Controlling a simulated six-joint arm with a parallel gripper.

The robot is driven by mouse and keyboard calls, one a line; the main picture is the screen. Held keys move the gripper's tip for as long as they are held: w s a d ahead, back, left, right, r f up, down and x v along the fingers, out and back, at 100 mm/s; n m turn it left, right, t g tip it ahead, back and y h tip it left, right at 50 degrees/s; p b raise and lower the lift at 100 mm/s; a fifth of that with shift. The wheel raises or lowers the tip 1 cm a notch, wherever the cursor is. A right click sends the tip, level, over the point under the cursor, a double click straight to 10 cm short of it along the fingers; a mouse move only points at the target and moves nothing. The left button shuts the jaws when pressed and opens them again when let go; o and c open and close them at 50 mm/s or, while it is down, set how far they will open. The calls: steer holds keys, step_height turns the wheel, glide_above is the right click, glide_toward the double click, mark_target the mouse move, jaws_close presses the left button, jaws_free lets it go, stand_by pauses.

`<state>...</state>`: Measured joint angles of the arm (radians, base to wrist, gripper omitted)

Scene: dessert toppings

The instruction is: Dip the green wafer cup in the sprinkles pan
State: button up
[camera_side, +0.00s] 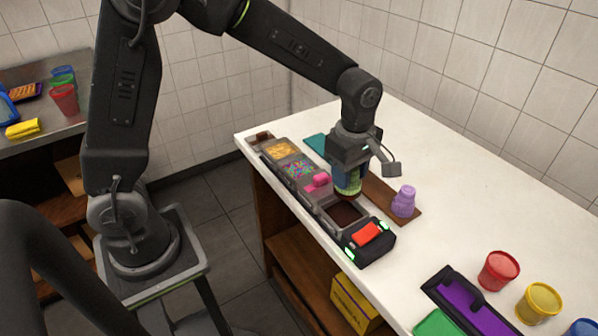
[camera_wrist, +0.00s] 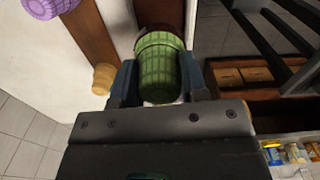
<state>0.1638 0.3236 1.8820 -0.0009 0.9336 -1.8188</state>
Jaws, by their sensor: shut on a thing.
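My gripper (camera_side: 350,176) is shut on the green wafer cup (camera_side: 347,188), with a blue finger on each side of it. In the wrist view the ribbed green cup (camera_wrist: 160,66) sits between the fingers of my gripper (camera_wrist: 159,82). In the side view the cup hangs next to the dark brown pan (camera_side: 344,212), overlapping its far edge in the picture; its exact height is unclear. The sprinkles pan (camera_side: 298,168), full of many-coloured bits, lies farther up the row, to the left of the cup.
A pan of yellow topping (camera_side: 282,149) stands beyond the sprinkles. A pink object (camera_side: 318,181) sits between sprinkles and brown pan. A purple cup (camera_side: 404,200) stands on a wooden board (camera_side: 378,190); a tan cup (camera_wrist: 103,78) shows in the wrist view. A red-topped black box (camera_side: 367,234) ends the row.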

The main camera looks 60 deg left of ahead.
stand_by(0.3)
steer(key=a+n, duration=0.6)
steer(key=a, duration=1.2)
steer(key=shift+f, duration=3.15)
steer(key=shift+f, duration=0.2)
steer(key=shift+f, duration=0.35)
steer(key=shift+f, duration=0.55)
steer(key=shift+r, duration=0.2)
steer(key=shift+r, duration=1.8)
